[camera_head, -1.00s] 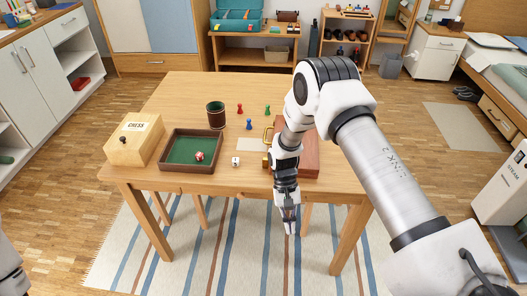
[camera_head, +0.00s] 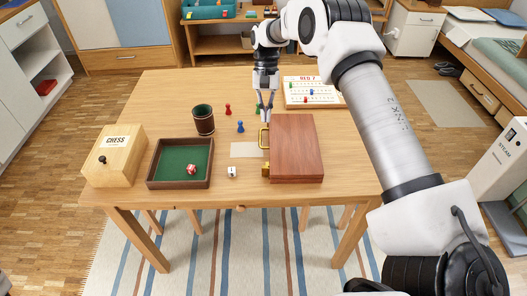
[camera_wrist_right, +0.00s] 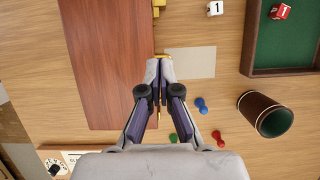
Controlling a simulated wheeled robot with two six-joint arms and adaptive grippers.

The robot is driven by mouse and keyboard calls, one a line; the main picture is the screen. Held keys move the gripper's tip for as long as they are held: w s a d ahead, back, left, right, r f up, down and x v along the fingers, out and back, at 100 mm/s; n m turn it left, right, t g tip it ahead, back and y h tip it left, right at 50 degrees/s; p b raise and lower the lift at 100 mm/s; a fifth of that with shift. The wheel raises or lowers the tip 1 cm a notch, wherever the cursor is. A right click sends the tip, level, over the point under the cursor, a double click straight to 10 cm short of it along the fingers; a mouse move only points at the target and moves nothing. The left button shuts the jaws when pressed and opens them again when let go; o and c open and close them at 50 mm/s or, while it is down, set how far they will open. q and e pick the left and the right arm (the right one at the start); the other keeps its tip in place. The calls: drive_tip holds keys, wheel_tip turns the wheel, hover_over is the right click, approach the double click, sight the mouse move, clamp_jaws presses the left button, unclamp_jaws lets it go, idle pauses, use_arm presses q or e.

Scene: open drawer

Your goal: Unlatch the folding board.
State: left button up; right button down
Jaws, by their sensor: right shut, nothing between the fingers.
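The folding board (camera_head: 297,150) is a closed reddish-brown wooden case lying flat on the table. It also fills the upper left of the right wrist view (camera_wrist_right: 110,65). On its left side are a brass handle (camera_head: 263,138) and a brass latch at the near corner (camera_head: 265,170). My right gripper (camera_head: 266,116) is shut and empty, pointing down beside the board's far left corner. In the wrist view its fingertips (camera_wrist_right: 159,68) overlap the board's edge and cover part of the brass fittings. Whether they touch is unclear. My left gripper is out of view.
Left of the board are a dice tray (camera_head: 180,184), a white die (camera_head: 231,172), a dice cup (camera_head: 203,120) and a chess box (camera_head: 114,155). Coloured pawns (camera_head: 240,127) stand near the gripper. A game board (camera_head: 312,92) lies behind. The front left tabletop is narrow.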

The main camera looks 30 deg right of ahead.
sight(265, 169)
drive_tip(key=f, duration=0.3)
drive_tip(key=a+f, duration=0.1)
drive_tip(key=shift+w+f+p, duration=0.3)
drive_tip(key=shift+w+f, duration=0.05)
drive_tip(key=x, duration=0.2)
drive_tip(key=s+p+x, duration=0.1)
drive_tip(key=x, duration=0.2)
drive_tip(key=shift+r, duration=0.15)
drive_tip(key=shift+s+a+f+p, duration=0.3)
drive_tip(key=shift+s+a+p, duration=0.15)
drive_tip(key=shift+s, duration=0.15)
drive_tip(key=shift+s+a+f+p, duration=0.25)
drive_tip(key=shift+s+a+p, duration=0.1)
drive_tip(key=shift+s+a, duration=0.4)
drive_tip(key=shift+s, duration=0.3)
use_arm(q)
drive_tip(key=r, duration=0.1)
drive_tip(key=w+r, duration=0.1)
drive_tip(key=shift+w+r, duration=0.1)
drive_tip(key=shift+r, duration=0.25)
use_arm(e)
drive_tip(key=shift+w+f, duration=0.1)
